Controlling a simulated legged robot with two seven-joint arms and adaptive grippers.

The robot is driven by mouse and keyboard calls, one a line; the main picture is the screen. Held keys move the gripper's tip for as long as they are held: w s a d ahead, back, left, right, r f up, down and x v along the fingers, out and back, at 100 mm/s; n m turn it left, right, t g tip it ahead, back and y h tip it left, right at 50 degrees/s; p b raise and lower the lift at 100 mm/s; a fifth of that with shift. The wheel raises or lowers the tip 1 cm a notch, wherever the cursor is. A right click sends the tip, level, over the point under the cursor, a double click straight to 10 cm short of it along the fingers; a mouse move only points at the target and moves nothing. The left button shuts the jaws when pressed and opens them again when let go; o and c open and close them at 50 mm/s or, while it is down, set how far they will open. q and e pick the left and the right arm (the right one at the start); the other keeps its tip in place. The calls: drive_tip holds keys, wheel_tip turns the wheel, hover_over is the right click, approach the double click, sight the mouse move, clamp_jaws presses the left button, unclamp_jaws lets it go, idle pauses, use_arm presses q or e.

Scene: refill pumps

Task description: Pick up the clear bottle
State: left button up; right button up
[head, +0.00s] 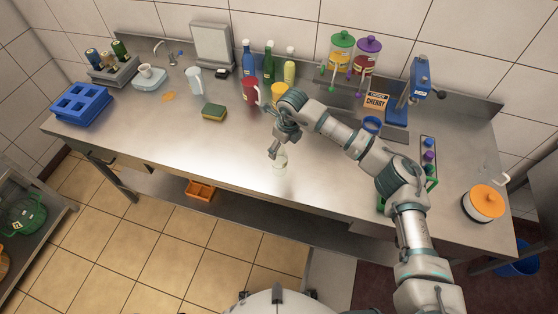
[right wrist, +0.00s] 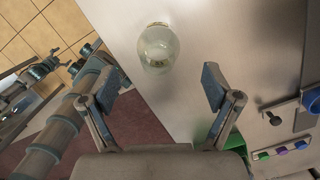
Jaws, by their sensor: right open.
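The clear bottle (head: 280,160) stands on the steel worktop near its front edge, in the middle of the head view. It is see-through and hard to make out there. The right wrist view shows the clear bottle (right wrist: 158,50) from above, with a round glass body. My right gripper (head: 275,146) is above and beside the bottle in the head view. In the right wrist view its two fingers (right wrist: 160,86) are spread, with nothing between them. The bottle lies beyond the fingertips, roughly centred between them.
A red mug (head: 250,91), a yellow cup (head: 279,92) and several bottles stand behind my right gripper. A sponge (head: 214,112) lies to the left. An orange-lidded pot (head: 485,203) stands at the right. The worktop left of the bottle is clear.

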sight(279, 159)
drive_tip(key=shift+f, duration=0.2)
drive_tip(key=shift+a+f, duration=0.15)
drive_tip(key=shift+f, duration=0.15)
drive_tip(key=f, duration=0.2)
drive_tip(key=w+f+p, duration=0.1)
drive_tip(key=shift+a+f, duration=0.3)
drive_tip(key=shift+a, duration=0.1)
drive_tip(key=shift+a+f, duration=0.15)
drive_tip(key=shift+f, duration=0.2)
use_arm(q)
drive_tip(key=shift+w+r, duration=0.2)
drive_tip(key=shift+r, duration=0.35)
use_arm(e)
clamp_jaws()
